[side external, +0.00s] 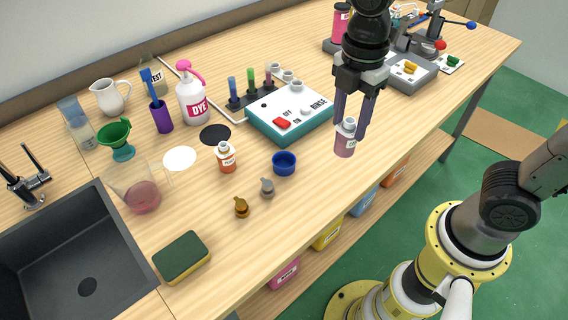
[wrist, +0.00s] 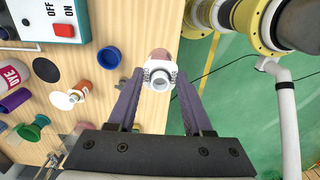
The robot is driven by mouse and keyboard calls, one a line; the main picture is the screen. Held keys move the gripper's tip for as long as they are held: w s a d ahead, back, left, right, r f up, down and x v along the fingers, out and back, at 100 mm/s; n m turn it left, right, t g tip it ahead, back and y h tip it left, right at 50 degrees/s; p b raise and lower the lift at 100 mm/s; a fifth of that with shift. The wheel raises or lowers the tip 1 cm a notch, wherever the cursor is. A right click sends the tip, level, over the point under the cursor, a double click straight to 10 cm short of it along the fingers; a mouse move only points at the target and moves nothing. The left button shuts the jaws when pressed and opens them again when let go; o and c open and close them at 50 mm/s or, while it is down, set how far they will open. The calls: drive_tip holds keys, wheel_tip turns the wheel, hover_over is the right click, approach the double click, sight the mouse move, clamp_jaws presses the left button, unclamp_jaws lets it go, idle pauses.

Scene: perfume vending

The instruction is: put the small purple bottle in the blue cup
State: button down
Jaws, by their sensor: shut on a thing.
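My gripper (side external: 354,124) is shut on the small purple bottle (side external: 345,143), which has a pale collar and an open neck. It hangs upright near the front edge of the bench, to the right of the blue cup. In the wrist view the fingers (wrist: 159,84) hold it at the collar, and its neck (wrist: 159,80) faces the camera. The blue cup (side external: 284,163) stands open on the bench and looks empty; it also shows in the wrist view (wrist: 108,56).
An orange bottle (side external: 226,158) stands left of the cup. Brown (side external: 241,207) and grey (side external: 267,188) stoppers lie in front of it. The white rinse machine (side external: 290,112) is behind the cup. A sink (side external: 75,260) and sponge (side external: 181,257) are at left. The bench between bottle and cup is clear.

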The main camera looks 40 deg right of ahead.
drive_tip(key=shift+s+r, duration=0.15)
drive_tip(key=shift+s, duration=0.05)
drive_tip(key=shift+w+a, duration=0.15)
drive_tip(key=shift+w, duration=0.2)
drive_tip(key=shift+w+a+f, duration=0.7)
drive_tip(key=shift+w+f, duration=1.35)
drive_tip(key=shift+f, duration=0.05)
drive_tip(key=shift+w+a+f, duration=0.65)
drive_tip(key=shift+w+f, duration=1.4)
drive_tip(key=shift+f, duration=0.05)
drive_tip(key=shift+w+a+f, duration=0.7)
drive_tip(key=shift+w+f, duration=1.35)
drive_tip(key=shift+f, duration=0.05)
drive_tip(key=shift+c, duration=1.6)
unclamp_jaws()
drive_tip(key=shift+f, duration=0.15)
